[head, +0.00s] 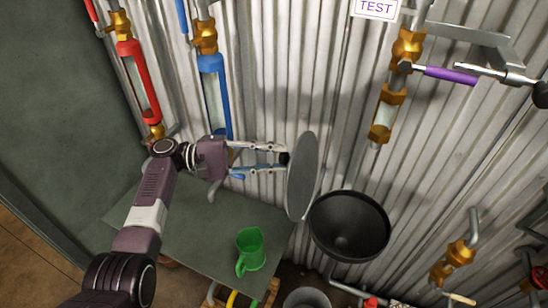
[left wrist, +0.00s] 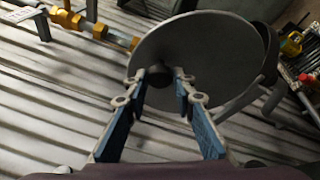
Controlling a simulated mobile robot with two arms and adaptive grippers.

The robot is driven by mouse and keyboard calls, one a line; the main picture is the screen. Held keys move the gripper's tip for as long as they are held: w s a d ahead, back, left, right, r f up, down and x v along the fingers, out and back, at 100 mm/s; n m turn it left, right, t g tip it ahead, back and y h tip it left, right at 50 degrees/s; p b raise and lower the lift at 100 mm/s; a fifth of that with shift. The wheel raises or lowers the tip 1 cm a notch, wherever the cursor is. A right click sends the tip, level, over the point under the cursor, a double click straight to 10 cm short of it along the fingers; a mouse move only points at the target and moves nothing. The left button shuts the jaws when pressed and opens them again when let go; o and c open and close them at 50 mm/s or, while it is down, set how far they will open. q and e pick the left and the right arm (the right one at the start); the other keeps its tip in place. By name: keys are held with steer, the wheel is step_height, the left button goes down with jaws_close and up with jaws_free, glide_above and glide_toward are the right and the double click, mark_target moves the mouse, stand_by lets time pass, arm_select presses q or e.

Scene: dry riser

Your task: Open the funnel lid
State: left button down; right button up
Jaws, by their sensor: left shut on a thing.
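The funnel lid (head: 303,177) is a flat grey disc standing steeply tilted at the left side of the black funnel (head: 349,228). The funnel's bowl is uncovered, and its dark inside shows. My left gripper (head: 284,158) is to the left of the lid, shut on the small dark knob on the lid's outer face. In the left wrist view the lid (left wrist: 205,55) fills the top middle, with the left fingertips (left wrist: 161,76) around the knob. Part of the funnel's rim (left wrist: 271,45) shows behind the lid. My right gripper is not in view.
A red pipe (head: 135,80) and a blue pipe (head: 213,90) run along the corrugated wall. A brass valve with a purple handle (head: 450,75) is at upper right. A bucket (head: 307,300) stands below.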

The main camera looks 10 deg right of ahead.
arm_select(q)
steer(key=c, duration=1.6)
jaws_free()
steer(key=shift+d, duration=0.1)
steer(key=v, duration=1.2)
steer(key=shift+r, duration=0.1)
